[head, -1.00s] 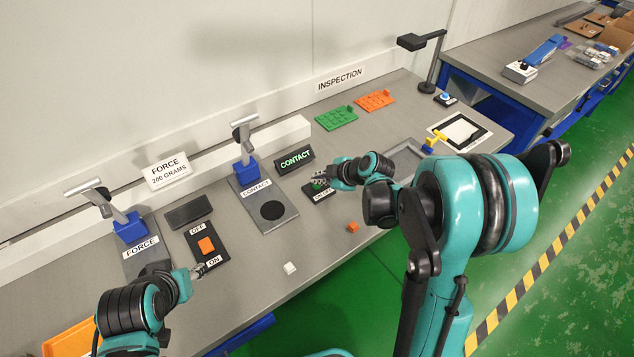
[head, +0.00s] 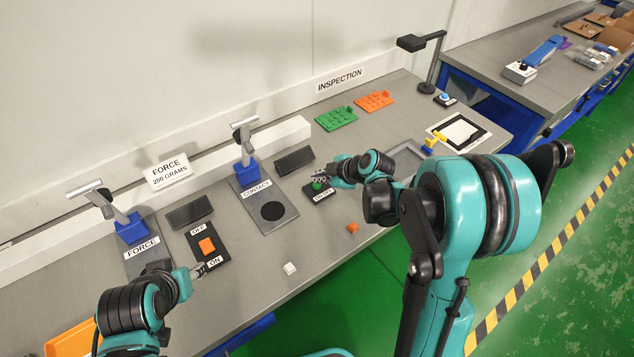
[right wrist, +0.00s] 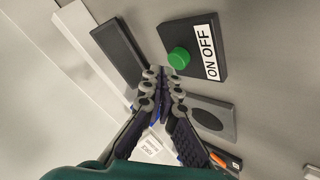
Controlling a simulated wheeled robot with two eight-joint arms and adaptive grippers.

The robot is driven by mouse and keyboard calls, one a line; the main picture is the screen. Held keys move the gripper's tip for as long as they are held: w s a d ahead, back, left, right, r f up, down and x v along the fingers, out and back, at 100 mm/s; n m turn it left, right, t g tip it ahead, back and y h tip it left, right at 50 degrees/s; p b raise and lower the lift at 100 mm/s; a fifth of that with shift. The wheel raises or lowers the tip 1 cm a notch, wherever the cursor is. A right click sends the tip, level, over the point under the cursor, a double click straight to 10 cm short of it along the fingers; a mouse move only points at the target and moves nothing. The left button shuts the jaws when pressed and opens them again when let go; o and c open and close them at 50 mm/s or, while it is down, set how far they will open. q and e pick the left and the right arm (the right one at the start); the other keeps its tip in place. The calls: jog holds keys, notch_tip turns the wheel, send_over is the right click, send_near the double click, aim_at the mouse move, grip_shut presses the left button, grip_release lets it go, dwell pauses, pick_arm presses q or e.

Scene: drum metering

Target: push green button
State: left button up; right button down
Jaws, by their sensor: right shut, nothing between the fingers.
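The green button (head: 317,187) sits on a black base with an ON OFF label (head: 323,195), near the middle of the bench. In the right wrist view the green button (right wrist: 179,58) stands up round and uncovered on its black plate. My right gripper (head: 317,177) is shut and empty, with its fingertips right beside the button; in the wrist view the tips (right wrist: 163,74) are close to its edge, and I cannot tell whether they touch. My left gripper (head: 203,269) is beside the orange switch (head: 206,246), and its fingers are too small to judge.
A dark display panel (head: 295,161) stands behind the button. The contact stand (head: 280,220) is to its left, and the force stand (head: 150,262) is farther left. A small orange cube (head: 352,227) and a white cube (head: 290,268) lie near the front edge. Green (head: 337,118) and orange (head: 375,101) trays lie behind.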

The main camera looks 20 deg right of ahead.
aim_at(319, 185)
jog(key=shift+r+p, duration=2.15)
jog(key=shift+r, duration=0.9)
jog(key=shift+f, duration=0.1)
jog(key=s+r+m+h, duration=0.2)
jog(key=s+m, duration=0.5)
jog(key=s, duration=0.5)
jog(key=s+r+m+h+b, duration=0.1)
jog(key=s+r+m+h, duration=0.1)
jog(key=s+m, duration=0.6)
jog(key=s+r, duration=0.1)
jog(key=s, duration=0.4)
jog(key=shift+r+g+h, duration=0.3)
jog(key=shift+h, duration=0.1)
jog(key=shift+a, duration=0.1)
